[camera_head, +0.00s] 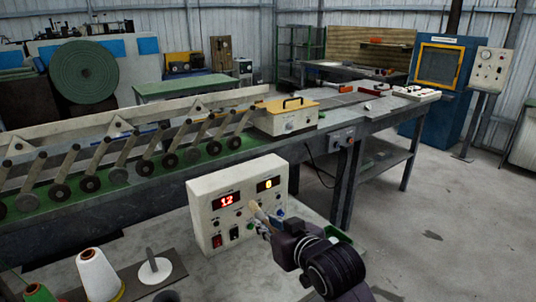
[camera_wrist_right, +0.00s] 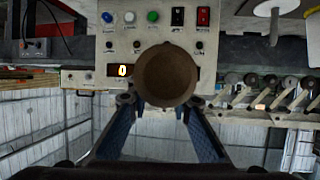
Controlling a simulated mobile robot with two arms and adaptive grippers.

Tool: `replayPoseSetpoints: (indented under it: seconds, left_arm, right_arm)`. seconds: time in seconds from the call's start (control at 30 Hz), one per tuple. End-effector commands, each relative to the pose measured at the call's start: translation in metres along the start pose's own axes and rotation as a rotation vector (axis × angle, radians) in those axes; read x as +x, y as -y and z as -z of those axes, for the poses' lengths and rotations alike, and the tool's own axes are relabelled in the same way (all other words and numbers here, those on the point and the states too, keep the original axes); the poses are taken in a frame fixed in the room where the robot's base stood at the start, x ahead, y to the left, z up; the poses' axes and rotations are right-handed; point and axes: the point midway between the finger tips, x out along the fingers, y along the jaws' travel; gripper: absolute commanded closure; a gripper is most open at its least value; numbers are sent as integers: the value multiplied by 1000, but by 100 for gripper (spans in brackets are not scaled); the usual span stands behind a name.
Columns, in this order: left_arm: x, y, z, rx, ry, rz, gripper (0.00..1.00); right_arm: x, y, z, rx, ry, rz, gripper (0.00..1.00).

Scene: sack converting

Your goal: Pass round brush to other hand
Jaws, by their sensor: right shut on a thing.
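In the right wrist view the two blue-grey fingers of the gripper (camera_wrist_right: 160,102) reach to either side of the brush. The brush's far end is hidden in that view. My left gripper is in neither view.
The cream control box (camera_head: 208,201) with red digits stands close behind the brush. A white thread cone (camera_head: 99,274) and a white disc with a post (camera_head: 155,270) stand at lower left. A roller conveyor (camera_head: 110,172) runs behind. Open floor (camera_head: 440,220) lies at right.

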Motion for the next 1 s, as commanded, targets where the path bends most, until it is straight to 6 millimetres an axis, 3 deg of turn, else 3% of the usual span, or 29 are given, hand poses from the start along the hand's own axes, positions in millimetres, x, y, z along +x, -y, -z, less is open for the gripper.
replayPoseSetpoints:
  seconds: [0.17, 0.3, 0.5, 0.7, 1.0]
  left_arm:
    - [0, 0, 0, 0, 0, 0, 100]
    - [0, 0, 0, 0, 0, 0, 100]
    - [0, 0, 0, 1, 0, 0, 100]
    - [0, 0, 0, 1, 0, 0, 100]
    - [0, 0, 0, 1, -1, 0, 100]
  right_arm:
    - [-15, -26, -47, -14, 11, 34, 100]
    - [-43, -50, -87, -35, 9, 85, 100]
    - [-90, -75, -122, -71, 7, 160, 100]
    - [-145, -89, -138, -111, 7, 247, 100]
    - [-220, -86, -133, -171, 6, 394, 100]
